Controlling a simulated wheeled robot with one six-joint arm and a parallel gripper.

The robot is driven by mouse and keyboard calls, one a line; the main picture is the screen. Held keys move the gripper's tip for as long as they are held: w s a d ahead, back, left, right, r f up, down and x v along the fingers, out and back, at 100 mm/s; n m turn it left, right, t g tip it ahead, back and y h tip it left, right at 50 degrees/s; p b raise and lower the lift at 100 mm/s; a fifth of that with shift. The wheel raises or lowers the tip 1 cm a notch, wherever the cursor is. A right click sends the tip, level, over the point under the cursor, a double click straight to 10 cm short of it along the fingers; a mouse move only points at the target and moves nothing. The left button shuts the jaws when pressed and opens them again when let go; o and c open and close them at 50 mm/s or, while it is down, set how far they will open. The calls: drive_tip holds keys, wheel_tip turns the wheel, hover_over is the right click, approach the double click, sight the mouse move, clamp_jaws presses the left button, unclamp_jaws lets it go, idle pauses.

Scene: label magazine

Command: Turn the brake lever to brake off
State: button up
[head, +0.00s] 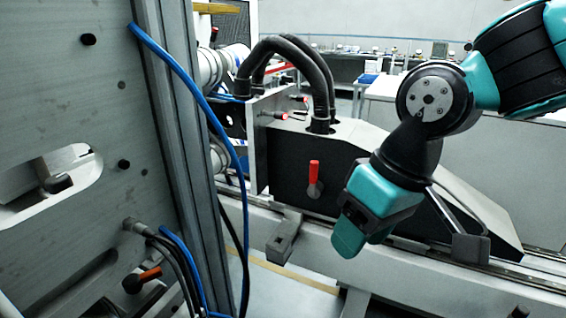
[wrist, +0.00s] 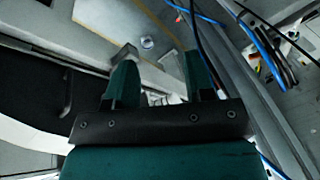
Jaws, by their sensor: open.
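A lever with a red grip (head: 314,174) stands upright on the dark side of a long black housing (head: 355,165) in the head view. No brake marking is readable beside it. A second lever with an orange-red grip (head: 149,274) lies nearly level at the lower left, by dark hoses; I cannot tell by label which is the brake lever. My teal gripper (head: 352,232) hangs to the right of and below the upright red lever, apart from it. In the wrist view my gripper (wrist: 160,82) has its two fingers spread with nothing between them. Neither lever shows clearly there.
A large grey plate (head: 80,130) with a metal post fills the left. A blue cable (head: 205,105) hangs beside it. Black hoses (head: 320,75) arch above the housing. Small red-handled clamps (head: 276,115) sit nearby. A grey rail (head: 340,250) runs below the housing.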

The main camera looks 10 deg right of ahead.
drive_tip(key=w+r+m+t+h+p, duration=0.15)
drive_tip(key=w+r+m+p, duration=0.3)
drive_tip(key=w, duration=0.85)
drive_tip(key=m+t+h+p, duration=0.2)
drive_tip(key=m+h+p, duration=0.1)
drive_tip(key=m+p, duration=0.15)
approach(314, 170)
drive_tip(key=shift+m+h, duration=0.25)
drive_tip(key=shift+m, duration=0.25)
drive_tip(key=p+x, duration=0.2)
drive_tip(key=x, duration=0.4)
drive_tip(key=w+p+x, duration=0.1)
drive_tip(key=p+x, duration=0.1)
drive_tip(key=x, duration=0.3)
drive_tip(key=shift+w+f+p, duration=0.15)
drive_tip(key=shift+p, duration=0.15)
drive_tip(key=shift+c, duration=0.5)
clamp_jaws()
